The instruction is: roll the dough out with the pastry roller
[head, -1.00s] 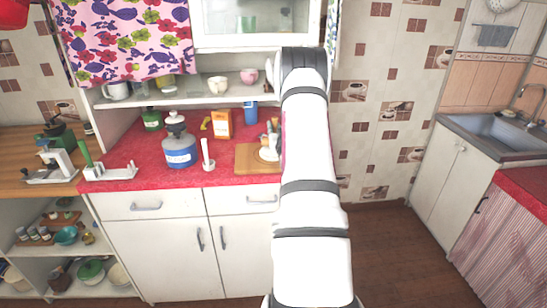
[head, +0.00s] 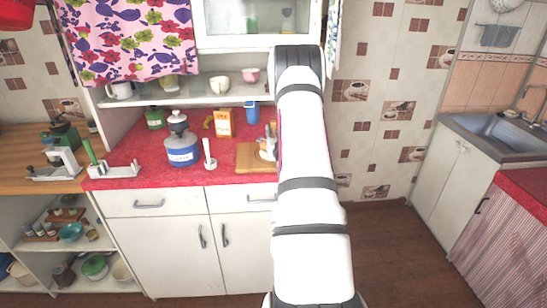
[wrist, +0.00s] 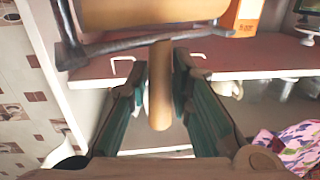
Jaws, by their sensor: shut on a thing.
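In the wrist view my gripper (wrist: 160,88) is shut on the wooden handle of the pastry roller (wrist: 160,108). The roller's grey metal bracket and wooden cylinder show at the top of that view. In the head view my white arm reaches over the red counter and hides most of the gripper and roller. A wooden board (head: 250,158) lies on the counter left of my arm. A pale patch at its right side, beside the arm, may be the dough; it is mostly hidden, so I cannot tell whether the roller touches it.
A shelf (head: 200,97) with cups hangs above the back. The counter's front edge is clear.

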